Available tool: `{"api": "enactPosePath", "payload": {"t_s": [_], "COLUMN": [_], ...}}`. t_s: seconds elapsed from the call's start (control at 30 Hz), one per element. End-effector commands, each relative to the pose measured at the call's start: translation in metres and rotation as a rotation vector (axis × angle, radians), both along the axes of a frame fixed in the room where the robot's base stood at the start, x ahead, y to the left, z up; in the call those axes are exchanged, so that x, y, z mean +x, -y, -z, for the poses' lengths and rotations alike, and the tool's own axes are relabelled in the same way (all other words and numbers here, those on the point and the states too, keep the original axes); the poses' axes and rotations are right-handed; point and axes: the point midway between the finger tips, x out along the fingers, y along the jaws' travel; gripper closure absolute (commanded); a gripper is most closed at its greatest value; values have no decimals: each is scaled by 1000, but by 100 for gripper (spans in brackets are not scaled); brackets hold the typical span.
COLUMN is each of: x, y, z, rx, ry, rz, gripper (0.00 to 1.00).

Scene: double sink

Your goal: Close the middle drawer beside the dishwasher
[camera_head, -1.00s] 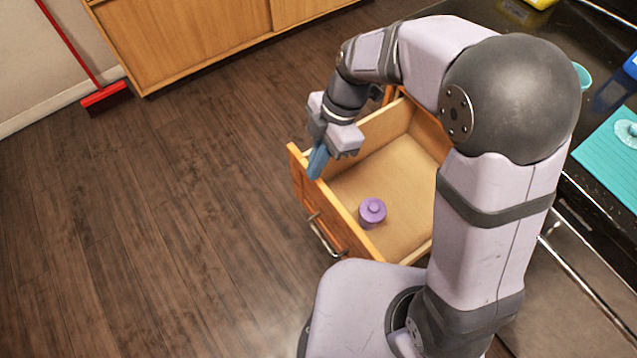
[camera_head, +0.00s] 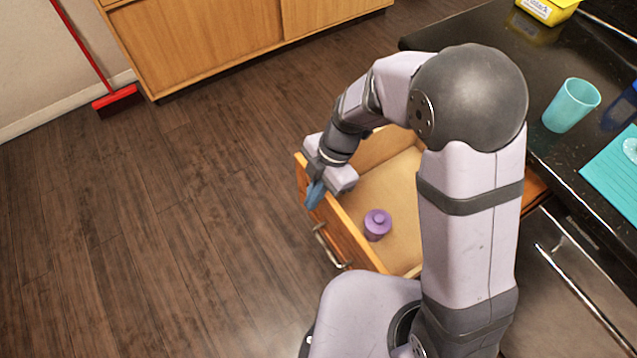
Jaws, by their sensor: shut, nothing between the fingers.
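The wooden drawer (camera_head: 410,190) is pulled out from the cabinet under the dark counter. Its front panel (camera_head: 350,238) faces left and carries a metal handle (camera_head: 328,247). A purple lidded container (camera_head: 377,224) stands inside the drawer near the front panel. My gripper (camera_head: 314,196) is shut and empty, with its blue fingertips pointing down at the far part of the drawer front. I cannot tell whether the fingers touch the panel. My arm hides the drawer's back end and part of its right side.
The dishwasher front with a long bar handle (camera_head: 585,297) is at the lower right. On the black counter (camera_head: 480,70) are a teal cup (camera_head: 571,105), a teal mat (camera_head: 612,180) and a yellow box (camera_head: 548,10). A red broom (camera_head: 117,100) stands far left. The wood floor at left is clear.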

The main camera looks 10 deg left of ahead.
Motion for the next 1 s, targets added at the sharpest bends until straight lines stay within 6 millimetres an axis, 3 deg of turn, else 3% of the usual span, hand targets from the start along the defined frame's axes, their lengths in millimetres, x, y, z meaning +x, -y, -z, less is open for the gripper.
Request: {"api": "enactPosePath", "payload": {"t_s": [0.13, 0.43, 1.0], "x": [-7, 19, 24], "y": [-6, 19, 24], "z": [25, 21, 22], "rx": [-3, 0, 1], "ry": [-3, 0, 1], "rz": [-2, 2, 0], "gripper": [100, 100, 100]}}
